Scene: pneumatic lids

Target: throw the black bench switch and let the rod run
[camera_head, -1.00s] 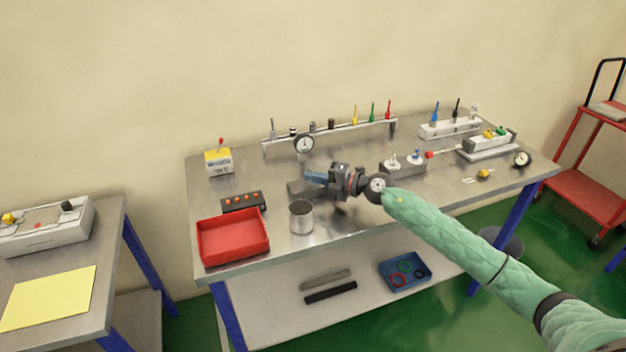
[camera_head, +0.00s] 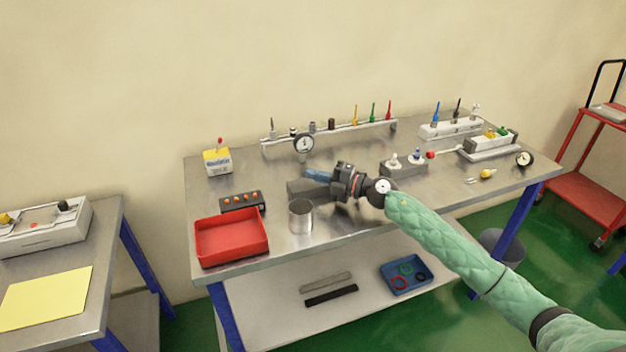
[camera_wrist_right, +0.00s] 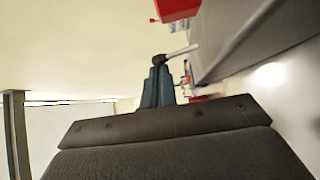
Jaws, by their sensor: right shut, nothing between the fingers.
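My right gripper (camera_head: 312,174) is shut and empty, with its blue fingers over the middle of the steel bench (camera_head: 350,222). In the right wrist view its blue fingertips (camera_wrist_right: 157,62) are together, close in the picture to a pale grey bar I cannot identify. A white rod with a red tip (camera_head: 431,155) sticks out leftward from a cylinder unit (camera_head: 488,147) at the bench's right. I cannot tell surely which thing is the black switch; a black upright piece (camera_head: 457,106) stands on a white block behind the cylinder. My left gripper is out of view.
A red tray (camera_head: 232,238), a dark box with orange buttons (camera_head: 242,201) and a metal cup (camera_head: 301,217) stand left of and before the gripper. A grey block with two toggles (camera_head: 403,168) is to its right. A gauge rail (camera_head: 340,129) runs behind.

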